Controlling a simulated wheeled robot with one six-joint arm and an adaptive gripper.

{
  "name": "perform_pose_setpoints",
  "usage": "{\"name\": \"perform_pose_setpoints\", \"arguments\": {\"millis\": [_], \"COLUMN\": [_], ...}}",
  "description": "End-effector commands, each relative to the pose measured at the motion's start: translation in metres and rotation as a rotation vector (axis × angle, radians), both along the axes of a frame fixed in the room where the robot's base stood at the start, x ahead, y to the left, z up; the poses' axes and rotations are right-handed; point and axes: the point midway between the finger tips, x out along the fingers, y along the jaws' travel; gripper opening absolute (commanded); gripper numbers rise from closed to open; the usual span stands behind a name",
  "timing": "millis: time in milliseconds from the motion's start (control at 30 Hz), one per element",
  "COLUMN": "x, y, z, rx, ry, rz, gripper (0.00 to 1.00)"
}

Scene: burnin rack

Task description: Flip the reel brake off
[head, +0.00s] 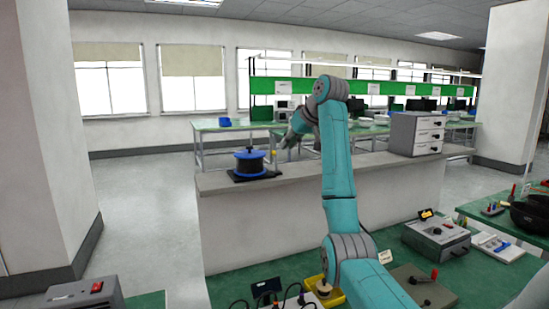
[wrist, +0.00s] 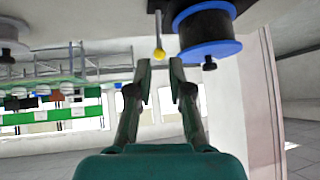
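The reel (head: 250,163) has blue flanges and a black core and stands on a dark base plate (head: 240,178) on the grey counter. The brake lever, with a yellow knob (head: 274,154), stands at the right of the reel. In the wrist view, which looks upside down, the reel (wrist: 207,32) is at the upper right and the yellow knob (wrist: 159,55) hangs beside it. My gripper (wrist: 160,64) is open and empty, its fingertips either side of the knob's line in that picture. I cannot tell whether they touch it. In the head view my gripper (head: 283,143) is close to the lever.
A grey drawer cabinet (head: 416,133) stands on the counter at the right. The counter between reel and cabinet looks clear apart from my arm. A green bench (head: 290,275) in front carries a grey instrument box (head: 436,238), a yellow tray (head: 334,297) and cables.

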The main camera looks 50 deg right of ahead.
Motion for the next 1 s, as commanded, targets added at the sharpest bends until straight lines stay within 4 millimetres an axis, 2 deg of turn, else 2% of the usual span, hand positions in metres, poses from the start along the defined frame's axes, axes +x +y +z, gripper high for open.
{"name": "perform_pose_setpoints", "arguments": {"millis": [167,600,800,1000], "x": [0.011,0.060,0.071,0.073], "y": [-0.003,-0.017,-0.021,-0.022], "z": [-0.012,-0.063,-0.074,-0.076], "rx": [0.002,0.002,0.001,0.000], "ry": [0.002,0.002,0.001,0.001], "rz": [0.002,0.002,-0.001,0.000], "gripper": [0.20,0.20,0.20,0.20]}}
